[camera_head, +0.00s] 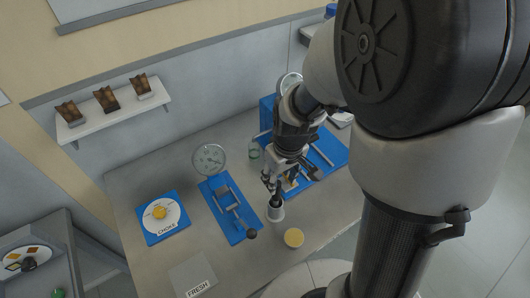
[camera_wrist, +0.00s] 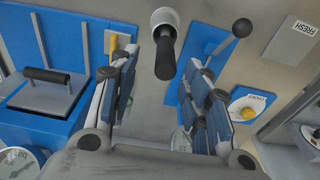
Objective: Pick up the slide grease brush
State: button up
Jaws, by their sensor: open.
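A black handle (camera_wrist: 165,58), which looks like the slide grease brush, stands in a small white cup (camera_head: 275,213) on the table. The bristle end is hidden in the cup. In the head view, the handle (camera_head: 277,197) rises just below my gripper (camera_head: 274,181). In the wrist view, the cup (camera_wrist: 164,17) is at the top centre, with the handle pointing down toward the camera. My gripper (camera_wrist: 160,62) is open, its two fingers on either side of the handle. I cannot tell whether either finger touches it.
A blue slide fixture (camera_head: 229,212) with a ball-ended lever is left of the cup. A yellow round item (camera_head: 293,237) lies in front of it. A choke dial (camera_head: 160,215), gauge (camera_head: 209,159), glass jar (camera_head: 254,150) and FRESH plate (camera_head: 193,275) are also on the table.

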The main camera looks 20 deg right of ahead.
aim_at(279, 182)
jog(key=f, duration=0.4)
jog(key=shift+w+a+b, duration=0.1)
jog(key=shift+w+b, duration=0.1)
jog(key=shift+b, duration=0.15)
jog(key=f, duration=0.1)
jog(key=f+b, duration=0.1)
jog(key=f, duration=0.3)
jog(key=shift+a, duration=0.3)
grip_shut()
